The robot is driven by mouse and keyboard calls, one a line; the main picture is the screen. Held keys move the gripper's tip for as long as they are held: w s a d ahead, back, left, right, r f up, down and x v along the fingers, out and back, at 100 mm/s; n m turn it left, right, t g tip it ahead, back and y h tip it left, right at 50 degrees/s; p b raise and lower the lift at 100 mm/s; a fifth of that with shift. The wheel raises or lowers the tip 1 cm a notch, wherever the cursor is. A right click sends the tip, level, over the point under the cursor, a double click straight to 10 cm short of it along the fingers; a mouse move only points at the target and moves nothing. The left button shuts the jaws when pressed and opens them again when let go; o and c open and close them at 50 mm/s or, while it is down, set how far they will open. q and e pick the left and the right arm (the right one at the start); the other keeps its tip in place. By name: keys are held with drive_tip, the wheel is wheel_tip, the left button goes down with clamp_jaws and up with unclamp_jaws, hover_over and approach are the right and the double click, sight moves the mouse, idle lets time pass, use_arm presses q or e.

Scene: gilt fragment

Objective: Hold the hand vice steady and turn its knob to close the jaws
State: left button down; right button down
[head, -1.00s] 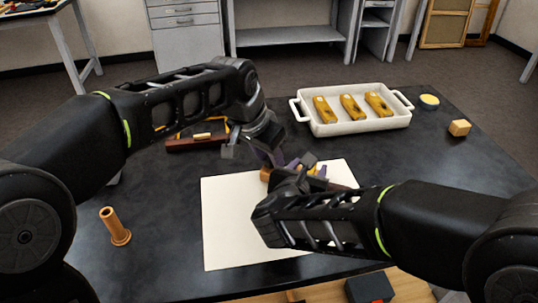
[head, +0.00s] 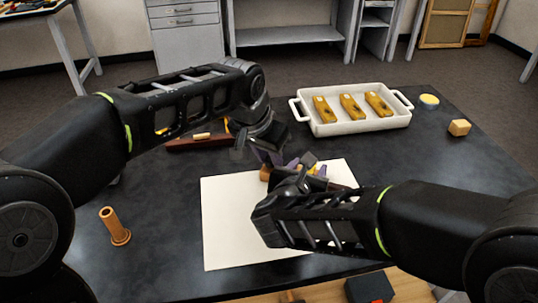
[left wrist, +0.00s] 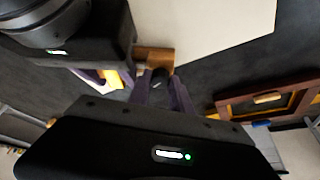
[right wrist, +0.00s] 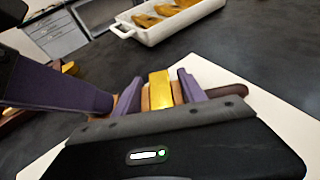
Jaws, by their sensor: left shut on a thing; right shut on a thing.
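The hand vice is held just above or on the white sheet (head: 230,215), mostly hidden by my grippers in the head view. Its yellow brass part (right wrist: 160,90) sits between the purple fingers of my right gripper (right wrist: 162,92), which is shut on it. A dark brown handle-like part (right wrist: 232,91) sticks out to the right in the right wrist view. My left gripper (left wrist: 160,80) is shut on a light brown end piece (left wrist: 155,58), apparently the knob; it also shows in the head view (head: 265,174). The gap between the vice jaws cannot be made out.
A white tray (head: 335,129) with three yellow-brass pieces stands at the back right. Beside it are a yellow-topped round tin (head: 429,101) and a wooden block (head: 459,128).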

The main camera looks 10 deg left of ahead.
use_arm(q)
drive_tip(key=c, duration=1.4)
unclamp_jaws()
drive_tip(key=shift+c, duration=0.2)
drive_tip(key=shift+r, duration=0.1)
drive_tip(key=v, duration=1.2)
